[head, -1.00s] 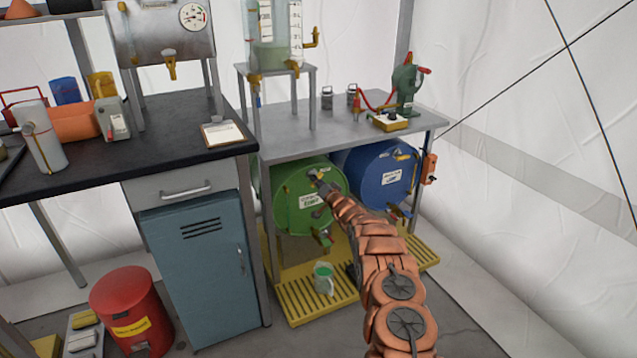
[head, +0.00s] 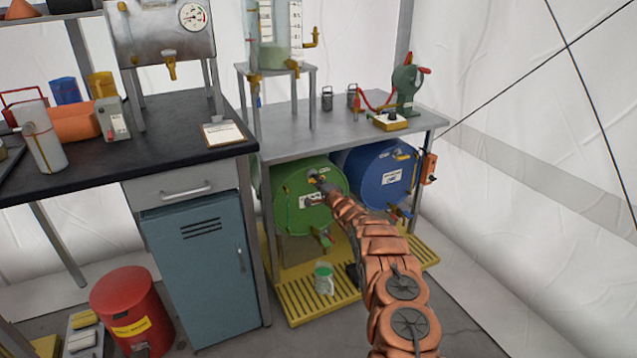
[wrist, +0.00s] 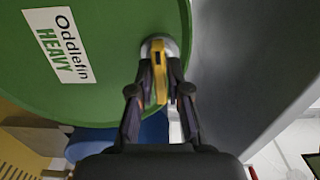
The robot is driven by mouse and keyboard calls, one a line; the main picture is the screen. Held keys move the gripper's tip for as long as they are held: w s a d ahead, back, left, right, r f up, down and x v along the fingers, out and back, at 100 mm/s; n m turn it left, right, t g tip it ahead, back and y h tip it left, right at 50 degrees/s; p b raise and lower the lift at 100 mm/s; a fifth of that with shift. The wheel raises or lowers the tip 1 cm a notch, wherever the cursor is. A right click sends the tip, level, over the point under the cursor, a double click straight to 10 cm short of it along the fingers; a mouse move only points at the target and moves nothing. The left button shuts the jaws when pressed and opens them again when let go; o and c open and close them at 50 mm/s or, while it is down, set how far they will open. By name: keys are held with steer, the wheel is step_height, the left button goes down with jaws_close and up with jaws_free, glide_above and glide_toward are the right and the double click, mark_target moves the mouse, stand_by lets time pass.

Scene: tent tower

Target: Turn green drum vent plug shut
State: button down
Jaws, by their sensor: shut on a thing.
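The green drum (head: 290,205) lies on its side under the grey bench, its round end facing me. It also fills the upper left of the wrist view (wrist: 100,85), with a white label reading "Oddlefin HEAVY" (wrist: 57,43). The vent plug is near the drum's rim, with a yellow handle on a round metal seat; it shows in the wrist view (wrist: 158,60). My gripper (wrist: 160,85) is shut on the yellow handle, one finger on each side. In the head view my gripper (head: 322,183) reaches the upper part of the drum face.
A blue drum (head: 380,172) lies to the right of the green one. A yellow slatted platform (head: 300,303) below holds a clear jug with green contents (head: 324,280). The bench top (head: 300,140) is above my gripper, and a blue cabinet (head: 205,270) stands left.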

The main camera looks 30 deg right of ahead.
steer(key=shift+m, duration=0.4)
steer(key=c, duration=1.2)
jaws_free()
steer(key=shift+s, duration=0.1)
steer(key=s+a, duration=0.1)
steer(key=s, duration=1)
steer(key=shift+s, duration=0.35)
